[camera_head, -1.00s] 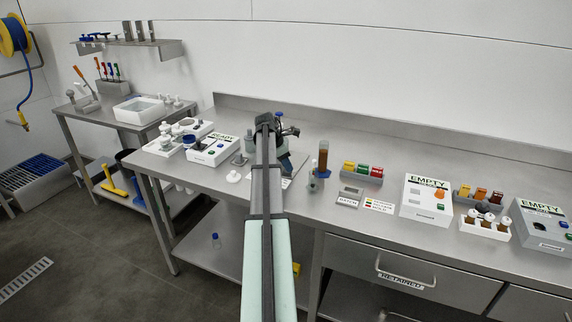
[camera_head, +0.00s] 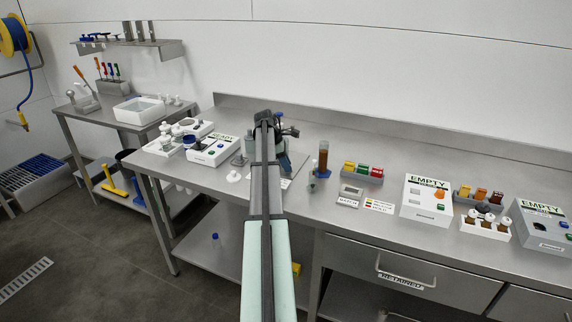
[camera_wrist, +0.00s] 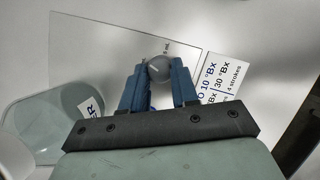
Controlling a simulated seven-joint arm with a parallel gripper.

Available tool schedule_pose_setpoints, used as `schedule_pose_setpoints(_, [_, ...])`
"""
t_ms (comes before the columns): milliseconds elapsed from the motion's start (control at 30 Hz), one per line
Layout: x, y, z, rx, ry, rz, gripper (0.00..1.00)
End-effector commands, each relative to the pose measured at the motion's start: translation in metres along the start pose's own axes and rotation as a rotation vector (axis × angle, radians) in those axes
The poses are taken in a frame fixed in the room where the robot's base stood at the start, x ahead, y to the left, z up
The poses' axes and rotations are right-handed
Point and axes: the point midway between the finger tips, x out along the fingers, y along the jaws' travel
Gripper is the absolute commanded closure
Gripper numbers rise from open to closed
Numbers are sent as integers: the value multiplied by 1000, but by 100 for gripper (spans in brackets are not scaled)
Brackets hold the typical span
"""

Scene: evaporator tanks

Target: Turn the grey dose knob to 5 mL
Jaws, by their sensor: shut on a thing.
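The grey dose knob (camera_wrist: 159,69) is a round grey shape near the middle of the wrist view. My gripper (camera_wrist: 160,70) has its two blue fingers on either side of the knob and is shut on it. Small print (camera_wrist: 166,49), too small to read surely, stands just above the knob. The knob's pointer and its setting cannot be made out. In the head view my arm covers the knob, and only part of the wrist end shows at the back of the bench.
A white card (camera_wrist: 215,78) with "10 °Bx", "30 °Bx" and "4 strokes" lies right of the knob. A grey-green vessel (camera_wrist: 50,125) with a label stands close on the left. In the head view, a brown-filled cylinder (camera_head: 323,157) stands to the right of my arm.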

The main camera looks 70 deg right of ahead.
Motion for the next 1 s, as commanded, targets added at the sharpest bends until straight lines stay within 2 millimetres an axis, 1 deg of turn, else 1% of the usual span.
schedule_pose_setpoints(67, [0,4,0,69,0,-29,100])
schedule_pose_setpoints(600, [1,7,2,539,-1,-224,100])
schedule_pose_setpoints(800, [1,7,3,686,-1,-284,100])
schedule_pose_setpoints(1000, [1,7,4,796,0,-330,100])
